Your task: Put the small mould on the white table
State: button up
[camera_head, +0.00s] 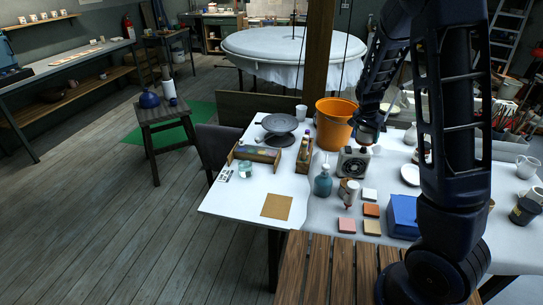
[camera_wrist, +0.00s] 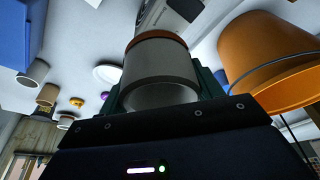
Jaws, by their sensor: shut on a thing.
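My gripper (camera_head: 367,137) hangs over the white table (camera_head: 236,203), above a grey box with a round grille (camera_head: 353,164). In the wrist view my gripper (camera_wrist: 160,92) is shut on a pale grey, cup-shaped piece with an orange-brown band at its far end (camera_wrist: 160,75), which looks to be the small mould. The dark green fingers clasp it from both sides. In the head view it is small and mostly hidden by the gripper. The white table top also shows in the wrist view (camera_wrist: 75,35). The piece appears held clear of the table.
An orange bucket (camera_head: 335,122) stands close left of my gripper. A teal bottle (camera_head: 323,182), coloured tiles (camera_head: 371,210) and a blue box (camera_head: 403,214) stand nearer. The table's front left is clear around a tan sheet (camera_head: 276,206). A round, white-covered table (camera_head: 285,45) stands behind.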

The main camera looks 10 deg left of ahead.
jog(key=s+a+n+y, duration=0.1)
jog(key=s+a+n, duration=0.2)
jog(key=s+a, duration=1.1)
jog(key=s+a+n+y, duration=0.1)
jog(key=s+a+n, duration=0.3)
jog(key=s+a, duration=1)
jog(key=shift+t, duration=0.3)
jog(key=a+x, duration=0.1)
jog(key=x, duration=0.6)
jog(key=s+a+x, duration=0.1)
jog(key=x, duration=0.6)
jog(key=s+a+x, duration=0.1)
jog(key=a+x, duration=0.1)
jog(key=x, duration=0.5)
jog(key=shift+a+f, duration=0.1)
jog(key=shift+f, duration=0.2)
jog(key=shift+f, duration=0.1)
jog(key=o, duration=1.1)
jog(key=v, duration=1.2)
